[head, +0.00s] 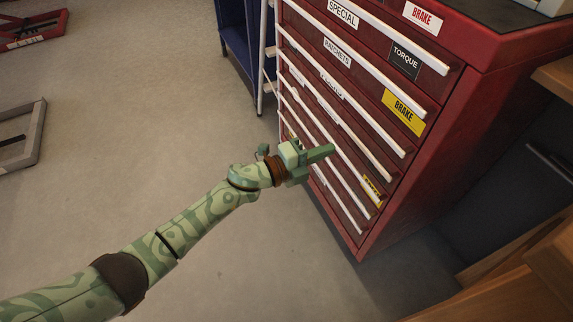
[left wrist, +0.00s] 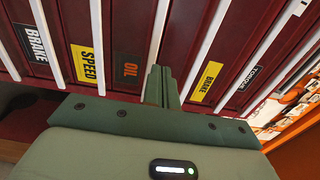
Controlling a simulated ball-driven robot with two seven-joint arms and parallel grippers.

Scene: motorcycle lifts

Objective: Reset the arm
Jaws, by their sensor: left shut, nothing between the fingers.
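My left arm reaches in from the lower left of the head view. Its green left gripper (head: 322,153) is in front of the drawers of a red tool cabinet (head: 440,175). In the left wrist view the gripper's fingers (left wrist: 160,80) are together, with nothing between them, and point at the drawer fronts. I cannot tell whether the fingertips touch the cabinet. All drawers that show look closed. My right gripper is not in view.
White drawer handles and labels, among them a yellow brake label (head: 404,112), run down the cabinet front. A blue cabinet (head: 240,45) stands behind it. Wooden furniture (head: 530,270) is at the lower right. A red lift (head: 30,30) and a grey frame (head: 25,140) are at left. Open floor lies between.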

